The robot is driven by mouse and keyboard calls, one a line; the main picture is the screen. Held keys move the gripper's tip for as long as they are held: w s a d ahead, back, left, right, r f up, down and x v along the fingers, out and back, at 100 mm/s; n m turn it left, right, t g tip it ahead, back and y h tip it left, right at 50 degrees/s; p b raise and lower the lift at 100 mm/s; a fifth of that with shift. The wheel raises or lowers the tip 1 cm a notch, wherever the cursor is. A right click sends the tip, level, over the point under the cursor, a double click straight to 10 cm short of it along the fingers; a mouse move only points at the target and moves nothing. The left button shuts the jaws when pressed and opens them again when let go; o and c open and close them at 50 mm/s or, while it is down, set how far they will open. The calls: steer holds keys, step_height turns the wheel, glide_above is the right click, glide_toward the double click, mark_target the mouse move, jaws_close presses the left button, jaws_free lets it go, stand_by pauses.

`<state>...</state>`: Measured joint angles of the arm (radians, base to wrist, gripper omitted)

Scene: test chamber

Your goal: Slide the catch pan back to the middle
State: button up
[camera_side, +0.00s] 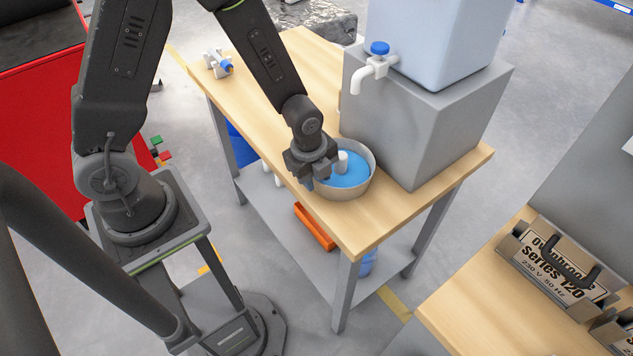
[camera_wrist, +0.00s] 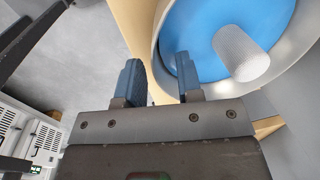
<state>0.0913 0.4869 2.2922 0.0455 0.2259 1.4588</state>
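The catch pan (camera_side: 349,193) is a round beige pan with a blue inside, standing on the wooden bench near its front part. A white cylinder (camera_side: 342,161) stands in it. The pan also fills the upper right of the wrist view (camera_wrist: 287,74). My gripper (camera_side: 314,177) is low at the pan's left rim. In the wrist view my gripper's two blue fingers (camera_wrist: 160,78) are apart, one outside the pan and one over its inside, with the rim between them. A gap shows between the fingers; contact with the wall cannot be seen.
A grey block (camera_side: 405,125) behind the pan carries a pale blue tank (camera_side: 440,40) with a white spout (camera_side: 365,78) hanging above the bench. A small white and blue part (camera_side: 218,65) lies at the bench's far left. The bench (camera_side: 375,225) is bare in front of the pan.

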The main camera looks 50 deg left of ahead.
mark_target(316, 187)
steer(key=shift+w+f, duration=0.15)
steer(key=shift+f, duration=0.6)
steer(key=shift+w+f, duration=0.1)
steer(key=shift+f, duration=0.65)
steer(key=shift+c, duration=0.2)
jaws_close()
